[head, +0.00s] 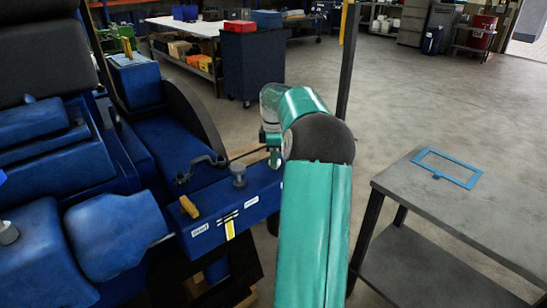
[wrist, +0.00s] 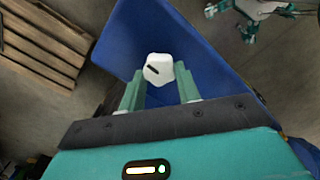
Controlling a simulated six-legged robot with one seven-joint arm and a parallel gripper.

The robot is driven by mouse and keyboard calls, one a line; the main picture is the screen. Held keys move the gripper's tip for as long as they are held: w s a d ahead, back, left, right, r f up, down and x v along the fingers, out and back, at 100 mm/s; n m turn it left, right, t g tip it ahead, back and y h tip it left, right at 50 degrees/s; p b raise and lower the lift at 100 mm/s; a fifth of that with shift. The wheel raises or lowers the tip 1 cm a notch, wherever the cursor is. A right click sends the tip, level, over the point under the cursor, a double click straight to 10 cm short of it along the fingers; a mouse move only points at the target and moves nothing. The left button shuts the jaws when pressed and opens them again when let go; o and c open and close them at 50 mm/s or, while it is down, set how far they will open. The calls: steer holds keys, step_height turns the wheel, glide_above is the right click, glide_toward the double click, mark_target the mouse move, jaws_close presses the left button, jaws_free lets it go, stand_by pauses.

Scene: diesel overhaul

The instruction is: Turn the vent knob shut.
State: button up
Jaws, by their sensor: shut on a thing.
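A white, many-sided vent knob (wrist: 158,66) with a short black slanted mark on its face sits against the blue housing (wrist: 205,62) in the wrist view. My gripper (wrist: 160,78) has one green finger on each side of the knob and is shut on it.
On the blue block are a grey round knob (head: 239,174), a yellow handle (head: 189,206) and small labels. A grey table (head: 470,215) with a blue frame (head: 447,168) stands at the right. Wooden slats (wrist: 45,45) lie at the left of the wrist view. Open floor lies beyond.

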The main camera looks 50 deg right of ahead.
steer(key=m, duration=0.4)
steer(key=shift+w+m, duration=0.1)
steer(key=shift+m, duration=0.3)
steer(key=m, duration=0.4)
steer(key=shift+d+m, duration=0.15)
steer(key=shift+m, duration=0.15)
steer(key=m, duration=0.4)
steer(key=shift+d+m, duration=0.15)
steer(key=shift+m, duration=1.95)
steer(key=o, duration=1)
